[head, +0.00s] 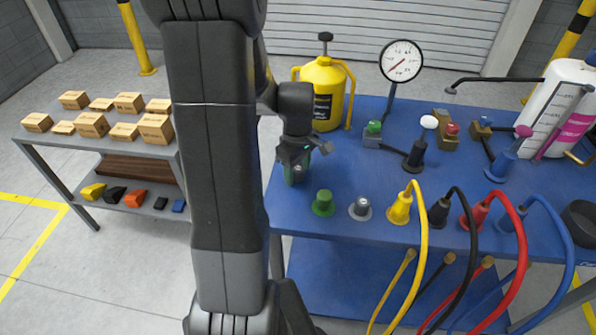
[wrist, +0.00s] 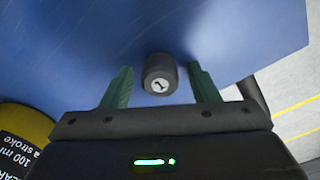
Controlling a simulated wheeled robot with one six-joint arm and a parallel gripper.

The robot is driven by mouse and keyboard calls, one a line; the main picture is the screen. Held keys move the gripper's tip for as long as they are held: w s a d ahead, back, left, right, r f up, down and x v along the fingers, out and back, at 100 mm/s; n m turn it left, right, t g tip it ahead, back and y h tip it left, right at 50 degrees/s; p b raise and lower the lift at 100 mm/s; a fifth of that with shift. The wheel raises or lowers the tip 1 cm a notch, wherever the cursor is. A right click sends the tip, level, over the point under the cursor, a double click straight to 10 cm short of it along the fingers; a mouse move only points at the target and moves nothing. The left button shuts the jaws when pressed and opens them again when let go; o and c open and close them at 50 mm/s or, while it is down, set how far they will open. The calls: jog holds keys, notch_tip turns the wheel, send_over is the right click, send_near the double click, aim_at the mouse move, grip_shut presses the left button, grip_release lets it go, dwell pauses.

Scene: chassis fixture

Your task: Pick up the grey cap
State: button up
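A short dark grey cylinder with a light round face, which I take to be the grey cap, stands on the blue table and shows in the wrist view (wrist: 160,74). In the head view it is mostly hidden under my gripper (head: 297,158). My gripper is open in the wrist view (wrist: 161,88), with one green finger on each side of the cylinder and a visible gap at both sides. Nothing is held. Whether the fingertips reach down to its height is hard to tell.
A green knob-like piece (head: 323,203) and a silver-topped fitting (head: 360,208) stand nearby at the front of the blue table (head: 345,165). Yellow, black, red and blue plugs with cables are further right. A yellow canister (head: 323,92) stands behind. The table's left edge is close.

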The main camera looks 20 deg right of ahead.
aim_at(298, 168)
grip_shut()
notch_tip(298, 168, up, 10)
dwell(0.7)
